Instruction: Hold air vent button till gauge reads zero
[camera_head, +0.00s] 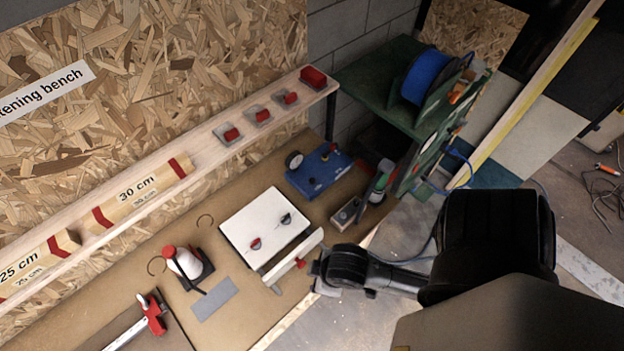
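A blue box (320,171) lies on the brown bench top near the back right, with a small round dark-rimmed gauge (294,160) at its left end. Small dark and red details show on its top; which is the air vent button, and what the gauge reads, is too small to tell. My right gripper (318,272) is at the bench's front edge, in front of and apart from the blue box. It is close to a pale bar with a red knob. Its fingers are too small and dark to show whether they are open. My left gripper is out of view.
A grey-green tool (379,182) stands right of the blue box. A red-and-white bottle (186,263) is further left. A green rack (385,84) carries a blue reel.

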